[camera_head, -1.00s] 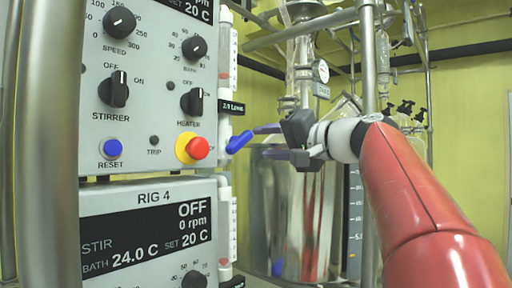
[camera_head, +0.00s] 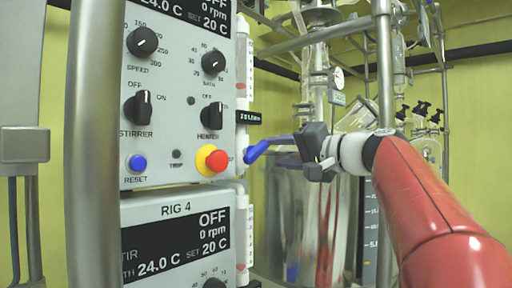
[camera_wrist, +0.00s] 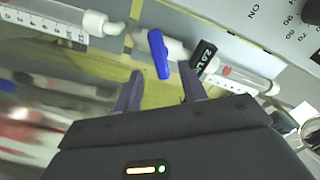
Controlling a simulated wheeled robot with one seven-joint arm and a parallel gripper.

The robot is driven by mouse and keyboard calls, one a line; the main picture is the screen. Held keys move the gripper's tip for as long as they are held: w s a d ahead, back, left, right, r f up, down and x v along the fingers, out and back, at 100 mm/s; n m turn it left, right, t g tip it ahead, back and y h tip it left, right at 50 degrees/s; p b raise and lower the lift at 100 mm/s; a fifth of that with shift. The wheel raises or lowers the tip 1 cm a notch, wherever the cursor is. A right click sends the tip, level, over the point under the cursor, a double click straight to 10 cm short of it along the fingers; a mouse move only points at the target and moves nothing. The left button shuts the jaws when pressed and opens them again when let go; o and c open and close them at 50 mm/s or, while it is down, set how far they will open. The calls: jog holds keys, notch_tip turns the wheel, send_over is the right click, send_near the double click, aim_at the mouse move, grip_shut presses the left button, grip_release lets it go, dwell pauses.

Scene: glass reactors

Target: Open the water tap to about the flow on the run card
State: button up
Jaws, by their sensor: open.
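The water tap has a blue lever (camera_head: 256,151) at the right edge of the control panel, below a white flow tube (camera_head: 243,75). The lever also shows in the wrist view (camera_wrist: 159,54), set at a slant. My gripper (camera_head: 289,148) is open just right of the lever. In the wrist view its two fingertips (camera_wrist: 161,84) lie apart, with the lever's near end at the opening between them. I cannot tell whether they touch it. A black tag (camera_head: 249,117) with small white writing sits by the tube; I cannot read it surely. I see no run card.
The panel has black knobs, a blue reset button (camera_head: 136,163) and a red stop button (camera_head: 215,159) close to the lever. A metal post (camera_head: 92,150) stands in front at left.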

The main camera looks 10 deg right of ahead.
aim_at(260, 152)
jog(key=shift+w+a, duration=0.1)
jog(key=shift+w, duration=0.05)
jog(key=p+x, duration=0.1)
jog(key=x, duration=0.6)
jog(key=shift+w+a, duration=0.15)
jog(key=shift+w, duration=0.15)
jog(key=shift+c, duration=0.3)
jog(key=shift+f, duration=0.1)
jog(key=c, duration=0.8)
jog(key=shift+f+n+b, duration=0.2)
jog(key=shift+n+b, duration=0.55)
jog(key=shift+n, duration=0.05)
jog(key=shift+r+n, duration=0.2)
jog(key=shift+n, duration=0.4)
